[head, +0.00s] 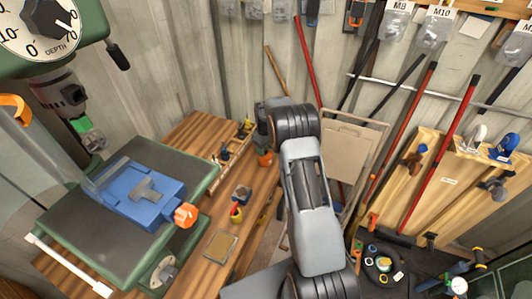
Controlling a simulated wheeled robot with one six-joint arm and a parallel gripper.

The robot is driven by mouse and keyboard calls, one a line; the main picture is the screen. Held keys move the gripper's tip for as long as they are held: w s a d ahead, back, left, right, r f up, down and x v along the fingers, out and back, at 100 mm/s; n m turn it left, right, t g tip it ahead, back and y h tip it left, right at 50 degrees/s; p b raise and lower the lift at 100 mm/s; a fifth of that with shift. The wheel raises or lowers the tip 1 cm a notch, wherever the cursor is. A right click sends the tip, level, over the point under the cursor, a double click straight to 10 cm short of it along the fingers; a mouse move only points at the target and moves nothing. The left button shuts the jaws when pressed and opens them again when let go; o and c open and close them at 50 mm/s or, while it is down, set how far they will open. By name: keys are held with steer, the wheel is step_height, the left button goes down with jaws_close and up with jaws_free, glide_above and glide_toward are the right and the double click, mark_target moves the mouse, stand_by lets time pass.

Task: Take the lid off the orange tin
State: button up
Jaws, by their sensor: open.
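A small orange object (265,160), which looks like the orange tin, stands on the wooden bench by the edge of my arm. It is small in the picture and partly covered, so I cannot make out its lid. My gripper (261,138) points down just above it, at the end of my bent grey and black arm. The gripper is open. Its fingers are mostly hidden by the wrist, and I cannot tell whether they touch the tin.
A wooden rack (228,150) with small items stands left of the gripper. A drill press with a blue vise (140,197) fills the left.

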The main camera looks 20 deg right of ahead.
steer(key=shift+f, duration=0.8)
jaws_close()
steer(key=shift+r, duration=0.1)
